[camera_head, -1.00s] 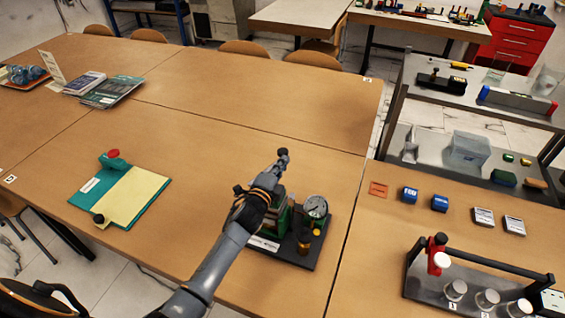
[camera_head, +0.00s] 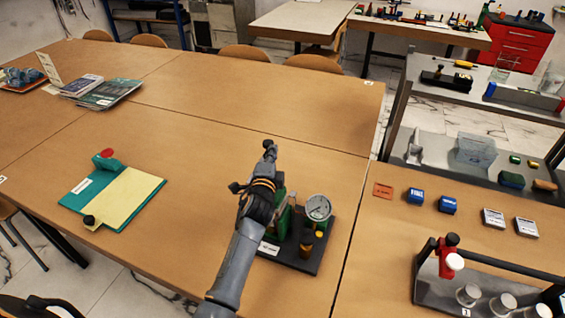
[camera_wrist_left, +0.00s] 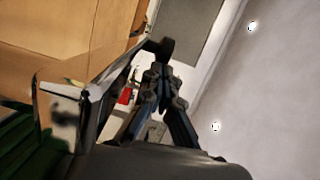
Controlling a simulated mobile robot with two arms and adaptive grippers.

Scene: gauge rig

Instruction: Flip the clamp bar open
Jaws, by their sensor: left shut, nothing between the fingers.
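The gauge rig stands on a dark base plate (camera_head: 300,259) on the wooden table. It has a round white-faced dial gauge (camera_head: 318,207) and a green body (camera_head: 283,222). My left gripper (camera_head: 270,150) is over the left side of the rig, shut and empty, and hides part of it. In the left wrist view its fingers (camera_wrist_left: 160,60) come together. A shiny metal strip (camera_wrist_left: 88,94) and a green part (camera_wrist_left: 28,142) lie left of them. I cannot tell which part is the clamp bar or whether the gripper touches it. My right gripper is not in view.
A green folder with a yellow sheet (camera_head: 122,197) lies left of the rig. Blue blocks (camera_head: 447,205) and a rack with a dark rail (camera_head: 500,266) stand on the right table. The table behind the rig is clear.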

